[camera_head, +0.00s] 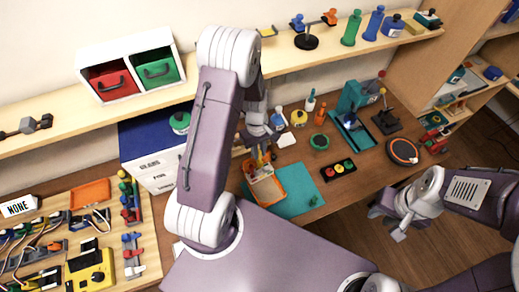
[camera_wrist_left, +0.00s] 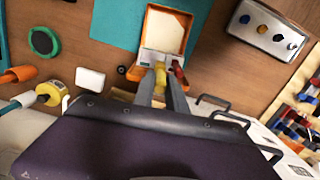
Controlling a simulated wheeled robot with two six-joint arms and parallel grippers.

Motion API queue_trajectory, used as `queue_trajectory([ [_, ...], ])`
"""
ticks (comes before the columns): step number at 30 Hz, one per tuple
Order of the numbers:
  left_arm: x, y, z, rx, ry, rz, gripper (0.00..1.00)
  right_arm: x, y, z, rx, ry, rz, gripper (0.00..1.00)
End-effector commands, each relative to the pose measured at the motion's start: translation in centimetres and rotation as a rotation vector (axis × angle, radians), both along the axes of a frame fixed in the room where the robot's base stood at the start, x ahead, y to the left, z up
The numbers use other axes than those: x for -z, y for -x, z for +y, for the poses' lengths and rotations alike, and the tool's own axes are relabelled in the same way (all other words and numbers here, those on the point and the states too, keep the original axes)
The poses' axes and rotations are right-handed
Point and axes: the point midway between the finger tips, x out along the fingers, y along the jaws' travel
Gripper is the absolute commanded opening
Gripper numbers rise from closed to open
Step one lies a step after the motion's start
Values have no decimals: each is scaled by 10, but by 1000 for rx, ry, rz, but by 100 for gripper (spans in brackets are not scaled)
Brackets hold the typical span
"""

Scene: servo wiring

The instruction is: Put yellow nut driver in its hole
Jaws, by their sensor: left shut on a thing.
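My left gripper (camera_head: 258,160) is over the near-wall end of an orange tray (camera_head: 267,191) on a teal mat (camera_head: 305,197). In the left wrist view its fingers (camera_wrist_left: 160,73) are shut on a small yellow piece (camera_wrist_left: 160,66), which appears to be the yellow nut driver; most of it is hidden. My right gripper (camera_head: 398,232) is away at the right.
A blue-topped white box (camera_head: 155,175) and a wiring board (camera_head: 148,250) are at the left. A shelf (camera_head: 280,65) runs behind.

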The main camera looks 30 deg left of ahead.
Motion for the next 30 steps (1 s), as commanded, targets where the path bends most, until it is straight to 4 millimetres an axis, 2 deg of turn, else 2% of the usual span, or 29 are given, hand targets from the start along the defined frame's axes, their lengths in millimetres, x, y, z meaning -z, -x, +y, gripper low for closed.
queue_trajectory([
  [17, -7, 1, 1, -2, 0, 2, 0, -10, 0, 0, 0, 0, 0, 27],
  [30, 37, 3, -2, -1, 1, 3, 0, 24, 0, 0, 0, 0, 0, 27],
])
